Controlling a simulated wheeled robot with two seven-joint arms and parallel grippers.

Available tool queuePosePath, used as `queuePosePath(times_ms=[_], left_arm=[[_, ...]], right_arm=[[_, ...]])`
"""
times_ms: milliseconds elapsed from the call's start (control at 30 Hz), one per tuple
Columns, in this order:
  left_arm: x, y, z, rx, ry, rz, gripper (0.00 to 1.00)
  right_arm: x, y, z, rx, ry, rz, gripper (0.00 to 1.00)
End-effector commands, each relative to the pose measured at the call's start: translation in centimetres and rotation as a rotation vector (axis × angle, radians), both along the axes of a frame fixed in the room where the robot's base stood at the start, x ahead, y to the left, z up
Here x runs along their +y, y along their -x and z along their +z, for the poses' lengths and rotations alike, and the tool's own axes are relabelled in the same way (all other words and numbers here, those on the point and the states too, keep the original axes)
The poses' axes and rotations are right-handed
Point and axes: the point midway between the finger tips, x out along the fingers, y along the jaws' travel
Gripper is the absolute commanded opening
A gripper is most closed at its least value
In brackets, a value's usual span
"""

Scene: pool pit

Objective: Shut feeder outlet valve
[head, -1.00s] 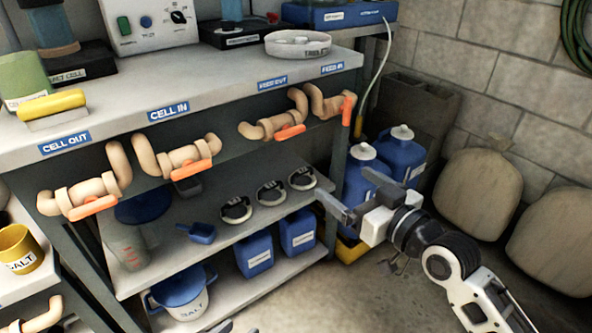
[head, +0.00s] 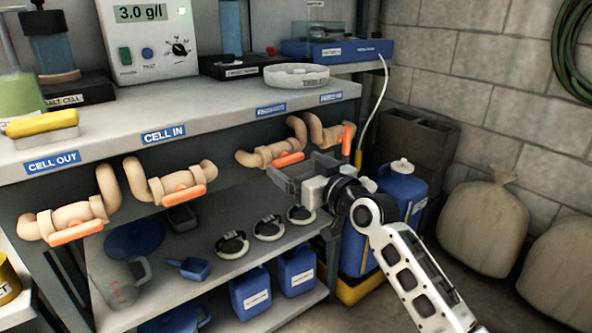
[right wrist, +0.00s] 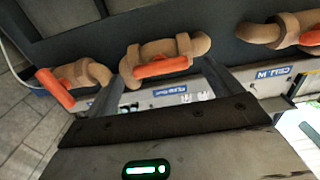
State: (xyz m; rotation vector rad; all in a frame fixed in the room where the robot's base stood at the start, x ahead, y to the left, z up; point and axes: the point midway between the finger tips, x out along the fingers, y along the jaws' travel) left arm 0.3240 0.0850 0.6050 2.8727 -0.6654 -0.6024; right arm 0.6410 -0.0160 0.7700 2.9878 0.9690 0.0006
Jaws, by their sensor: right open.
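The feeder outlet valve (head: 258,157) is a beige pipe valve under the bench edge, below the blurred FEED OUT label (head: 271,110). Its orange handle (head: 287,160) lies along the pipe. My right gripper (head: 293,174) is open and empty, just below and in front of this handle. In the right wrist view the orange handle (right wrist: 163,68) shows between the two spread fingers (right wrist: 168,80). I cannot tell whether the fingers reach around it or touch it. My left gripper is not in view.
The feed-in valve (head: 327,134), with its handle crosswise, is close on the right. The cell-in valve (head: 172,185) and cell-out valve (head: 72,220) are to the left. The lower shelf (head: 215,270) holds several items. Blue jugs (head: 403,185) stand behind my right arm.

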Motion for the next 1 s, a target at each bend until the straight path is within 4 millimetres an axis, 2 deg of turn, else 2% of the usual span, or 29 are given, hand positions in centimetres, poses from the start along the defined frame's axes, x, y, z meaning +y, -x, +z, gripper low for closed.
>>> queuePosePath(times_ms=[133, 433, 467, 600, 633, 1000], left_arm=[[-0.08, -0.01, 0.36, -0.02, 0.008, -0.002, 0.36], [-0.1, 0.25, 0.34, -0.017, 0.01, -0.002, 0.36], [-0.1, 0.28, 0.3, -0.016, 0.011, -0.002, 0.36], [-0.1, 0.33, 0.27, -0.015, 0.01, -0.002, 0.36], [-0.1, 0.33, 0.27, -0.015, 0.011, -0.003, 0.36], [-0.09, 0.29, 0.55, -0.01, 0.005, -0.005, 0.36]], right_arm=[[0.72, -0.89, 0.0, 0.0, -0.001, 0.001, 0.91], [0.83, -1.06, 0.01, 0.001, -0.001, 0.001, 0.91], [0.83, -1.06, 0.01, 0.001, -0.001, 0.001, 0.88], [0.81, -1.05, 0.0, 0.001, -0.001, 0.001, 0.49], [0.81, -1.05, 0.0, 0.001, -0.001, 0.001, 0.46], [0.8, -1.04, 0.07, 0.03, -0.038, 0.001, 0.46]])
